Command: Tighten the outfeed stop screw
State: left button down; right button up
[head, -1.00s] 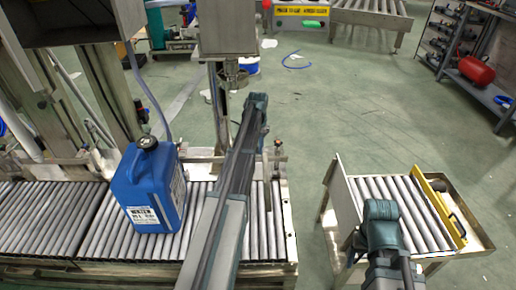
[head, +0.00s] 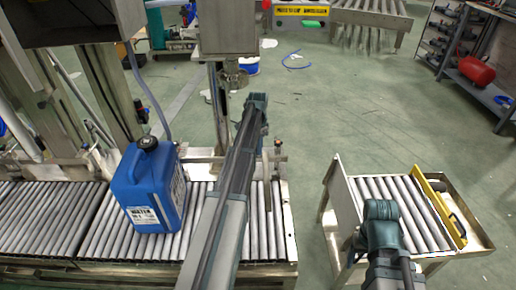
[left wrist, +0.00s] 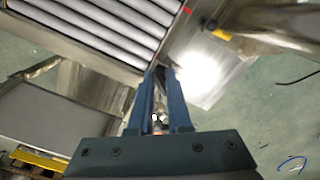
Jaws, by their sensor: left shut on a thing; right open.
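My left gripper (left wrist: 159,98) shows in the left wrist view at the end of the roller conveyor, its two blue fingers close together. It is shut on a small part (left wrist: 158,118) with metal and orange-red showing between the fingers; I cannot tell whether this is the stop screw. In the head view my left arm hides these fingertips. A small orange-topped post (head: 277,145) stands at the conveyor's right end, just right of my left arm. My right gripper (head: 352,248) is open, partly hidden by its wrist, beside the small roller table.
A blue jug (head: 150,190) stands on the conveyor (head: 100,235), left of my left arm. The small roller table (head: 337,190) has a yellow side bar (head: 438,212). Open floor (head: 350,110) lies beyond. A steel filling head (head: 228,35) hangs above the conveyor.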

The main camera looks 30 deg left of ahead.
pick_arm(q)
jog(key=shift+d, duration=0.1)
jog(key=m, duration=0.4)
jog(key=shift+m, duration=0.5)
jog(key=m, duration=0.3)
jog(key=shift+s+m, duration=0.1)
jog(key=shift+m, duration=0.3)
jog(key=shift+m, duration=0.4)
jog(key=c, duration=1)
grip_release()
jog(key=shift+o, duration=0.2)
